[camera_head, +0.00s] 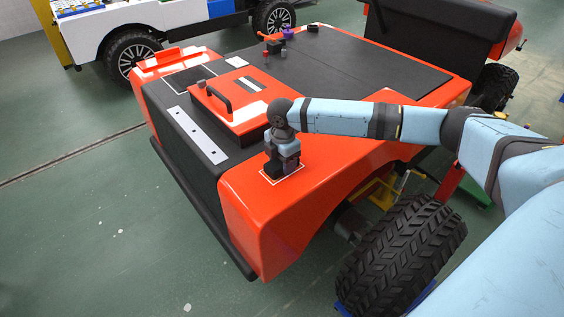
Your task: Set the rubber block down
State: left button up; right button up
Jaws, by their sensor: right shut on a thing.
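My right gripper (283,160) points down over the front corner of the orange cart (256,212). It is shut on a small black rubber block (278,170). The block is at a white-outlined square (297,174) on the orange fender top, inside the outline as seen from here. I cannot tell whether its underside touches the surface. The gripper hides part of the block. My left gripper is not in view.
An orange panel with a black handle (217,97) lies beside the gripper on the cart. A white strip with holes (197,134) is further left. A dark deck (350,68) with small parts is behind. A loose-looking tyre (402,255) stands below my right arm.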

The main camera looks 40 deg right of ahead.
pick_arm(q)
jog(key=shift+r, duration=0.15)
pick_arm(e)
jog(key=o, duration=1)
jog(key=shift+r, duration=0.15)
pick_arm(q)
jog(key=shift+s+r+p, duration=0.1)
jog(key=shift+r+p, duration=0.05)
jog(key=shift+p, duration=0.7)
pick_arm(e)
notch_tip(320, 180, up, 12)
jog(key=shift+f, duration=0.1)
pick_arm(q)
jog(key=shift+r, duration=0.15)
